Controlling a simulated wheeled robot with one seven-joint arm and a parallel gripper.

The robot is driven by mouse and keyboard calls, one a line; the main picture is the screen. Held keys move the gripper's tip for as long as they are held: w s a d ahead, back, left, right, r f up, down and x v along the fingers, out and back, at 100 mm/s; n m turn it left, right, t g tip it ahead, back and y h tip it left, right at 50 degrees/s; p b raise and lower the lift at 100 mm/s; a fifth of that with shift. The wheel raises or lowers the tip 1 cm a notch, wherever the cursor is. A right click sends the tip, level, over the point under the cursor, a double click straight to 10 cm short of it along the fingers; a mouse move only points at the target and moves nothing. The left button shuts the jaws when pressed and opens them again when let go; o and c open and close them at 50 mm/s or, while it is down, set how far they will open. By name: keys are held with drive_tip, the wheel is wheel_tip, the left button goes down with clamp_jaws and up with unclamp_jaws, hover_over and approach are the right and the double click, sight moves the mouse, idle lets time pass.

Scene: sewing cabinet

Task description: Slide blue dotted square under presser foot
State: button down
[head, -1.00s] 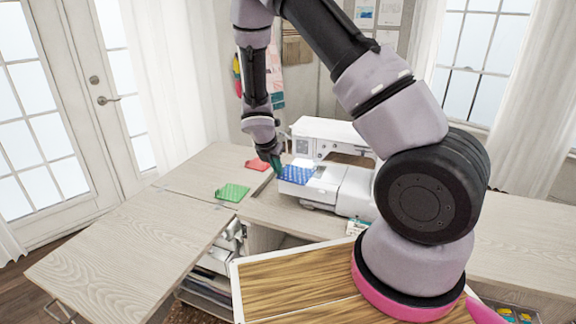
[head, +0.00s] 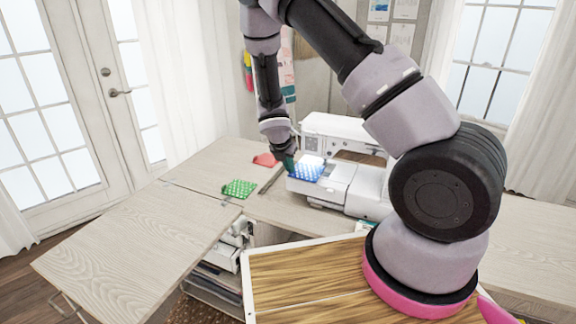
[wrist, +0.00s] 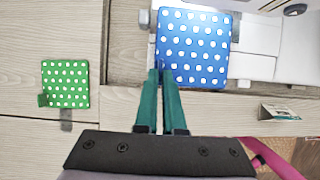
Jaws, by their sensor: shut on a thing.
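The blue dotted square (head: 305,170) is at the left end of the white sewing machine (head: 345,180). In the wrist view the blue square (wrist: 194,50) fills the upper middle, with the machine's white bed (wrist: 255,50) to its right. My gripper (head: 287,160) is shut on the near left edge of the square; its green fingers show close together in the wrist view (wrist: 158,75). The presser foot is too small to make out. In the head view, the square's right part lies near the lit area under the machine head.
A small card (wrist: 281,112) lies at the right in the wrist view.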

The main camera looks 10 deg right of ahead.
sight(296, 168)
drive_tip(key=shift+w+d+f, duration=0.15)
drive_tip(key=shift+d+f, duration=0.05)
drive_tip(key=shift+f, duration=0.05)
drive_tip(key=shift+f, duration=0.3)
idle(0.5)
drive_tip(key=shift+w+d, duration=0.1)
drive_tip(key=shift+w, duration=0.15)
idle(0.5)
drive_tip(key=shift+w+d, duration=0.55)
drive_tip(key=shift+w, duration=0.15)
drive_tip(key=shift+w+d, duration=0.15)
drive_tip(key=shift+w+d, duration=0.3)
drive_tip(key=shift+w, duration=0.2)
idle(0.6)
drive_tip(key=c, duration=0.9)
unclamp_jaws()
drive_tip(key=shift+c, duration=0.2)
